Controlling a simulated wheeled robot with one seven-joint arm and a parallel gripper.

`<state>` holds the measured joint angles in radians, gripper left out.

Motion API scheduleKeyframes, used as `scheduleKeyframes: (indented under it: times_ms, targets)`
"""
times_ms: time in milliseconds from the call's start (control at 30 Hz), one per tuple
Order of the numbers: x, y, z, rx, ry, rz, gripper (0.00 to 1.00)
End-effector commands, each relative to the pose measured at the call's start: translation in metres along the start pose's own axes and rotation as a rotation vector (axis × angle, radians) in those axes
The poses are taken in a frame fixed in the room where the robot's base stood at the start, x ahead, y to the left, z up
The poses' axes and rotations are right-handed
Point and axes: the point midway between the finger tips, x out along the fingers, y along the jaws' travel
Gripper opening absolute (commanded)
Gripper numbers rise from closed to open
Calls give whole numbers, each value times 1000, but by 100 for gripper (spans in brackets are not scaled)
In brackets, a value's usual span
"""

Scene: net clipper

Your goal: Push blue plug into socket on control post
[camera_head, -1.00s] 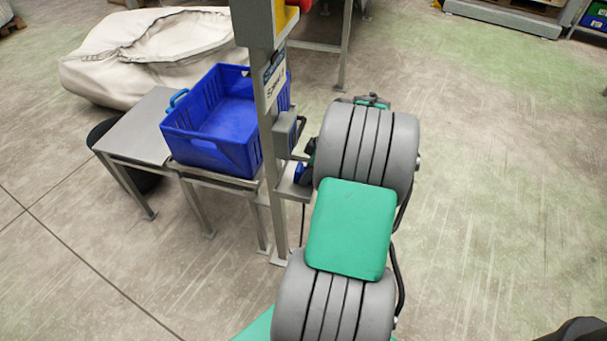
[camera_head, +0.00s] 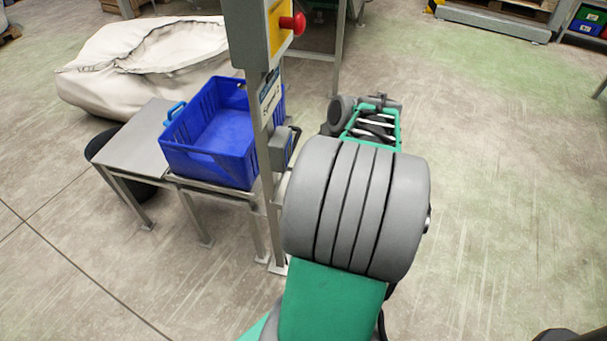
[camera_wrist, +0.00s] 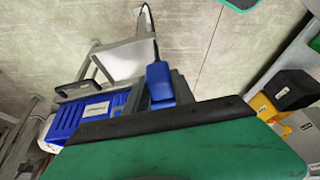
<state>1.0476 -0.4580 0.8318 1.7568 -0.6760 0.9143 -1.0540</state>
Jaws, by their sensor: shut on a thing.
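The blue plug (camera_wrist: 159,80) is between the dark fingers of my gripper (camera_wrist: 163,95) in the wrist view, with a black cable rising from its far end. My gripper is shut on it. In the head view my arm covers the plug and the fingertips. The control post (camera_head: 262,110) stands left of my arm. A grey box (camera_head: 279,150) is fixed to its side, with a dark part facing right. I cannot clearly make out the socket opening. The plug is apart from this box as far as I can see.
A blue crate (camera_head: 180,155) sits on a metal stand left of the post. A red button (camera_head: 293,23) on a yellow panel is high on the post. A pale covered bundle (camera_head: 110,70) lies behind. The floor to the right is clear.

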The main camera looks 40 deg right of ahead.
Motion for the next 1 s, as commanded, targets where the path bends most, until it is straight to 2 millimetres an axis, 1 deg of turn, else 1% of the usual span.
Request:
scheduleKeyframes:
  times_ms: [33, 100, 200, 300, 400, 633, 733, 767, 867, 967, 1000]
  targets:
    - [-11, -14, 0, 0, 0, 5, 0]
    - [-20, -31, 2, 1, 0, 5, 0]
    - [-28, -50, 4, 1, 0, 3, 0]
    - [-32, -60, 4, 0, 0, 2, 0]
    - [-34, -65, 5, 0, 0, 1, 0]
    - [-33, -65, 5, -1, 0, 0, 0]
    - [-33, -63, -1, 7, 1, 5, 0]
    - [-33, -62, -6, 17, 1, 9, 0]
    - [-34, -57, -38, 72, 1, 34, 0]
    - [-39, -57, -86, 159, 4, 74, 0]
    - [-40, -60, -107, 198, 5, 91, 0]
